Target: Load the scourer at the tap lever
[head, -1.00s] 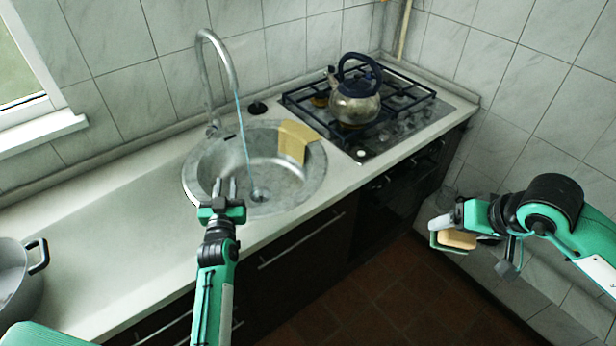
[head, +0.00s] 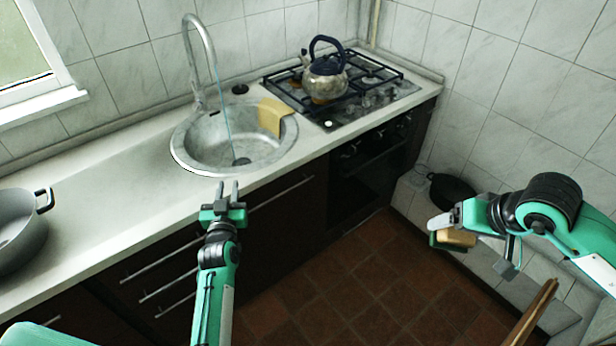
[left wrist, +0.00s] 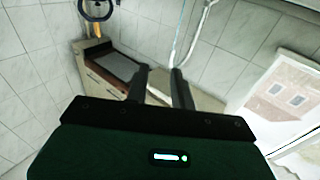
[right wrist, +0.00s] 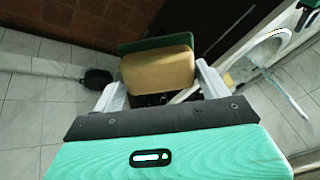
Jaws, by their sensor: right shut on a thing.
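The scourer (head: 456,238), a yellow sponge block with a green pad, is between the fingers of my right gripper (head: 441,226). The right wrist view shows its tan face (right wrist: 157,71) and green edge (right wrist: 150,43) between the fingertips. It is held in the air, away from the counter. The grey tap (head: 188,62) arches over the round sink (head: 180,150), with a thin blue stream falling from it. The lever is too small to make out clearly near the tap's base. My left gripper (head: 228,188) is empty and open, its fingers apart, in front of the counter edge.
A yellow cloth (head: 270,117) hangs over the sink's right rim. A kettle (head: 325,82) stands on the gas hob (head: 390,98). A grey pot (head: 22,235) sits at the counter's left. A black pan (head: 452,190) and a wooden piece (head: 530,315) are at right.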

